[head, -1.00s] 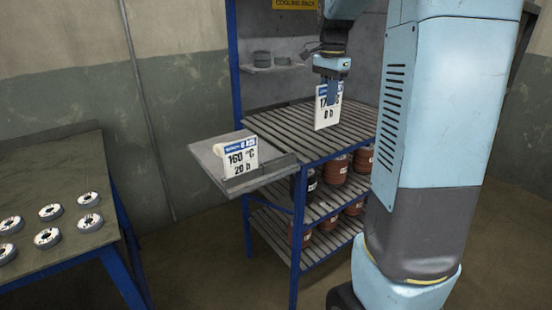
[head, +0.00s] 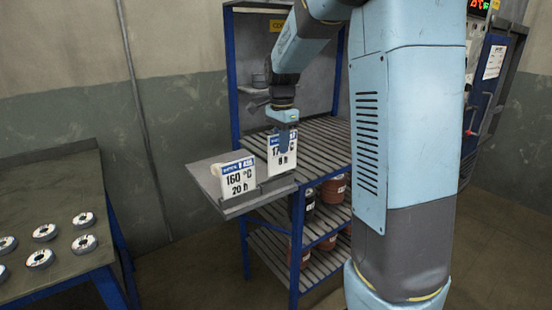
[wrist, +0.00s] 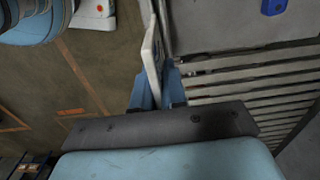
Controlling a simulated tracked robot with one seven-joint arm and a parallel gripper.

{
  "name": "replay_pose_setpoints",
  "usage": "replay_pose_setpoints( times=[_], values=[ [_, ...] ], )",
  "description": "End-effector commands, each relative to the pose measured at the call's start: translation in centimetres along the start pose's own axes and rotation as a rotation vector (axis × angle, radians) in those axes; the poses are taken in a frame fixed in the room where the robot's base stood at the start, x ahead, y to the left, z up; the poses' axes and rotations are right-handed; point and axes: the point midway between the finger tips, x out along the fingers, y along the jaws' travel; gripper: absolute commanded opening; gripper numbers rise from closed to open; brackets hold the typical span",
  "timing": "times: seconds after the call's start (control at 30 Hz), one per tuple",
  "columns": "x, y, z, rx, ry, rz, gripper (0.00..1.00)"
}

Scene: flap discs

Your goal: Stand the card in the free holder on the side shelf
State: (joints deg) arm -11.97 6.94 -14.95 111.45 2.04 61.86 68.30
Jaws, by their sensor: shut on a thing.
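The card (head: 281,158) is white with a blue top band and large black print. My gripper (head: 285,143) is shut on its upper edge and holds it upright over the right part of the side shelf (head: 206,174). In the wrist view the card (wrist: 151,50) is nearly edge-on between the fingers (wrist: 158,92). A second card (head: 238,179), reading 160 °C and 20 h, stands at the shelf's front left. A low grey strip (head: 276,189) runs along the front beside it, below the held card. I cannot make out a free holder slot or whether the card touches anything.
The slatted rack (head: 320,138) joins the side shelf on the right, with blue posts and brown drums (head: 333,190) below. A table (head: 60,200) with several flap discs (head: 84,243) stands at the left. A gap of floor separates them.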

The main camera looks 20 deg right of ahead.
Motion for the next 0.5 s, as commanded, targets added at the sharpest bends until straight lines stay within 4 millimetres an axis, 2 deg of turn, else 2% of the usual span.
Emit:
replay_pose_setpoints(
  times=[0.13, 0.3, 0.5],
  values=[
    [1.7, -0.7, 1.3, -0.003, -0.001, 0.003, 0.00],
    [4.1, -0.7, 1.3, 0.000, -0.001, 0.002, 0.00],
    [4.7, -0.7, 1.2, 0.000, 0.000, -0.001, 0.00]
  ],
)
